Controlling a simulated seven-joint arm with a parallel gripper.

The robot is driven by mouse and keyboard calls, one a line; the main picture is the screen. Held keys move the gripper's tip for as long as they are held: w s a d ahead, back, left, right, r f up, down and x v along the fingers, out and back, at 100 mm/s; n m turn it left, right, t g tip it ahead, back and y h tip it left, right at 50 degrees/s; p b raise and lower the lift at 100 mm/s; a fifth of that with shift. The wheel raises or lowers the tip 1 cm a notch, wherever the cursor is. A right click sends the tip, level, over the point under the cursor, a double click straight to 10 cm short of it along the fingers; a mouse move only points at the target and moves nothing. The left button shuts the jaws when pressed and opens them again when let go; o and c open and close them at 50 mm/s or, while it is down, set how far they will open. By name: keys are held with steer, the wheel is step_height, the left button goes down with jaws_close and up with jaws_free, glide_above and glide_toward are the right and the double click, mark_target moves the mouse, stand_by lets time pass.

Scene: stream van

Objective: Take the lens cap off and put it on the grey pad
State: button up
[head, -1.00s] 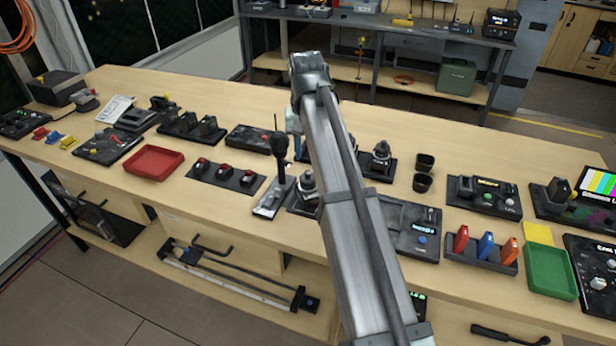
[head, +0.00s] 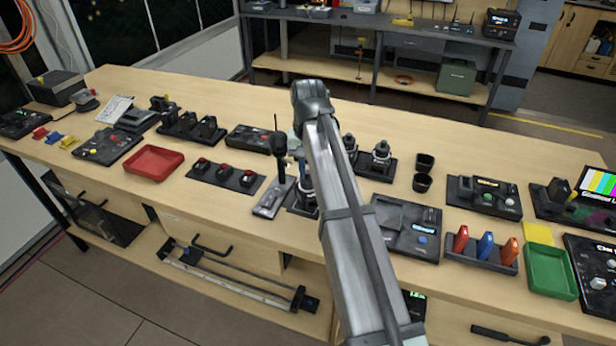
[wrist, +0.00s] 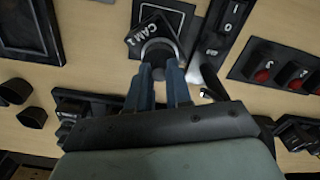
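My gripper (wrist: 159,72) points down at the CAM 1 station, its two blue-grey fingers apart. In the wrist view a round, dark piece with a grey rim (wrist: 158,47), possibly the capped lens, stands at the fingertips beside the tilted CAM 1 label (wrist: 148,30). I cannot tell whether the fingers touch it. In the head view the gripper is mostly hidden behind my arm, near a dark upright lens-like piece (head: 305,192) on its base. I cannot clearly pick out the grey pad; a dark grey square (head: 392,215) shows on a panel right of my arm.
Two more lens-like pieces (head: 380,155) and black cups (head: 424,163) stand to the right. A red tray (head: 153,162) and a green tray (head: 551,271) lie further out. Bare wood shows behind.

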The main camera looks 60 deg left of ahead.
jaws_close()
